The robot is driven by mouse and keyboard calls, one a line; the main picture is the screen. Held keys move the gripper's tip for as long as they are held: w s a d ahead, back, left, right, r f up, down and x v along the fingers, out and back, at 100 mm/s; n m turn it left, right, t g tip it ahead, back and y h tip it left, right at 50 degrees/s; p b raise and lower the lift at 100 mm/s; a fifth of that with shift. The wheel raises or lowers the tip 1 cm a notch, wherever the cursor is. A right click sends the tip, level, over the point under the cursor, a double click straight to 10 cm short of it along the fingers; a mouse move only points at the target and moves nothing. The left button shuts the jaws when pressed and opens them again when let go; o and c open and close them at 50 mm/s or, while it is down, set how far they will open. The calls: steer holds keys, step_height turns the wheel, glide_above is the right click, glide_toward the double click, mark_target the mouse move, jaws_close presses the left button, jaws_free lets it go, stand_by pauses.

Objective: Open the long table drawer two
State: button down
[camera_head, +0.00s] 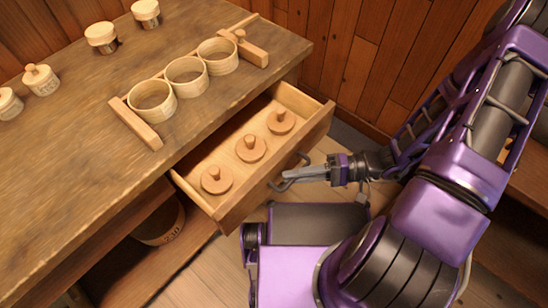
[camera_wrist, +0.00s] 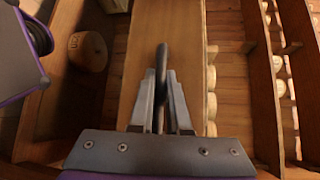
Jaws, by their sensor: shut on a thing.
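The table's drawer (camera_head: 318,122) is pulled out from under the worktop. Three round wooden lids with knobs (camera_head: 251,148) lie in a row inside it. Its grey bar handle (camera_head: 276,186) is on the outer front. My gripper (camera_head: 292,176) is shut on this handle from the right. In the wrist view, my gripper's fingers (camera_wrist: 161,98) close around the dark handle (camera_wrist: 162,56), with the wooden drawer front (camera_wrist: 188,40) behind it. The fingers hide part of the handle.
The worktop (camera_head: 80,160) bears a wooden rack with three open rings (camera_head: 187,77) and several lidded wooden pots (camera_head: 101,37). A round wooden container (camera_head: 160,226) stands on the open shelf below. A plank wall is behind the table.

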steer(key=shift+s+d, duration=0.85)
steer(key=shift+d, duration=0.15)
steer(key=shift+s+d, duration=0.8)
steer(key=shift+d, duration=0.2)
steer(key=c, duration=0.9)
jaws_free()
steer(key=shift+d, duration=0.1)
steer(key=d+r, duration=0.1)
steer(key=d, duration=0.4)
steer(key=w+d, duration=0.1)
steer(key=d, duration=0.5)
steer(key=d+r, duration=0.1)
steer(key=d, duration=0.5)
steer(key=shift+w+r+p, duration=0.25)
steer(key=shift+r+p, duration=0.05)
steer(key=shift+p, duration=0.1)
